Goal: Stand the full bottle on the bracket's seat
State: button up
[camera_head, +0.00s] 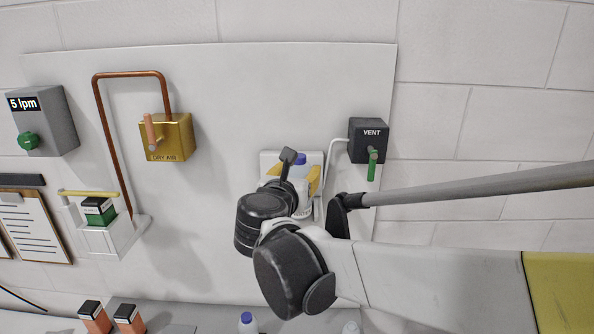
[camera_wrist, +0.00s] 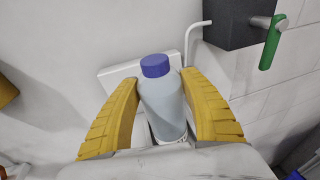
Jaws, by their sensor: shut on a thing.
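A pale bottle with a blue cap stands roughly upright between my yellow fingers; its body shows in the wrist view (camera_wrist: 162,103) and its cap in the head view (camera_head: 300,158). My gripper (camera_wrist: 160,100) is shut on the bottle, with one finger on each side; it also shows in the head view (camera_head: 294,177), partly behind my wrist. The white bracket (camera_head: 268,158) is on the wall panel directly behind the bottle, and its back plate shows in the wrist view (camera_wrist: 115,76). The seat and bottle base are largely hidden, so I cannot tell whether they touch.
A dark VENT box (camera_head: 369,138) with a green handle (camera_head: 372,165) is close to the right of the bracket, with a white tube between. The brass DRY AIR valve (camera_head: 167,138) is farther left. Another blue-capped bottle (camera_head: 247,323) stands below.

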jog(key=o, duration=1)
jog(key=shift+f, duration=0.2)
jog(key=o, duration=0.4)
jog(key=shift+r, duration=0.1)
